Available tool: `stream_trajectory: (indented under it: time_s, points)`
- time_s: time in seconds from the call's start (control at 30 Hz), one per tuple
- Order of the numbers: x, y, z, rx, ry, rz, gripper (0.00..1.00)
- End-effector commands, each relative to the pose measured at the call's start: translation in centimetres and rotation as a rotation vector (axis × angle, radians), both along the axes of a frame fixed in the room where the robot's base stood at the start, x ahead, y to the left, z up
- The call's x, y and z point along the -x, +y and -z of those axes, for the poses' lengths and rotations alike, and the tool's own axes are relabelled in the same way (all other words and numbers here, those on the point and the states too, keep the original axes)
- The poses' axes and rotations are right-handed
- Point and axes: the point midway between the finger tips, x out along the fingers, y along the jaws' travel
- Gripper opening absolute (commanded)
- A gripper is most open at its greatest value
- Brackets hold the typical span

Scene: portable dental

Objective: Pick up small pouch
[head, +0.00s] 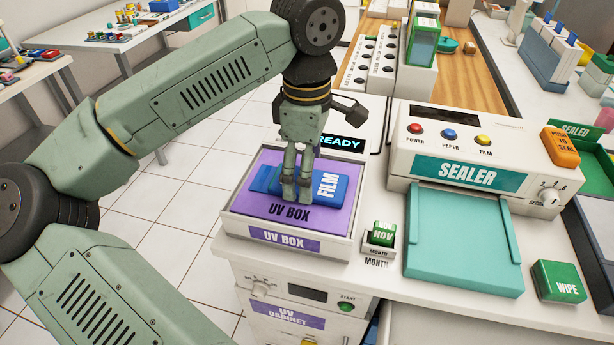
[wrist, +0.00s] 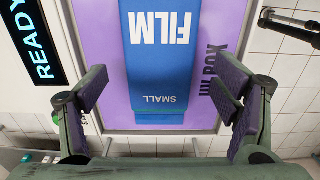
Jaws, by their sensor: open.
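The small pouch is a blue packet (head: 328,187) marked "FILM", lying on the purple floor of the UV box (head: 285,240) in the head view. In the wrist view the blue packet (wrist: 165,65) reads "FILM" and "SMALL" upside down. My gripper (head: 296,198) is over the box, pointing down, and hides the middle of the packet. In the wrist view my gripper (wrist: 160,90) is open, with one finger on each side of the packet and a gap to it on both sides. Nothing is between the pads in its grasp.
A sealer (head: 468,173) with a teal tray (head: 463,245) stands right of the box. A green month block (head: 384,233) sits close by the box's right front corner. A green wipe box (head: 558,282) is farther right. A lit "READY" display (head: 343,143) is behind the box.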

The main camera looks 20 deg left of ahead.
Motion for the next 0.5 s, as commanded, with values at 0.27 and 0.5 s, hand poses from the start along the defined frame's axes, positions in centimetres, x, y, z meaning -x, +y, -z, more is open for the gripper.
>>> stream_trajectory:
  time_s: [0.27, 0.5]
  points:
    - [0.0, -0.1, 1.5, 0.000, -0.001, 0.001, 0.82]
    - [0.0, 0.0, 1.5, 0.000, -0.001, 0.001, 0.72]
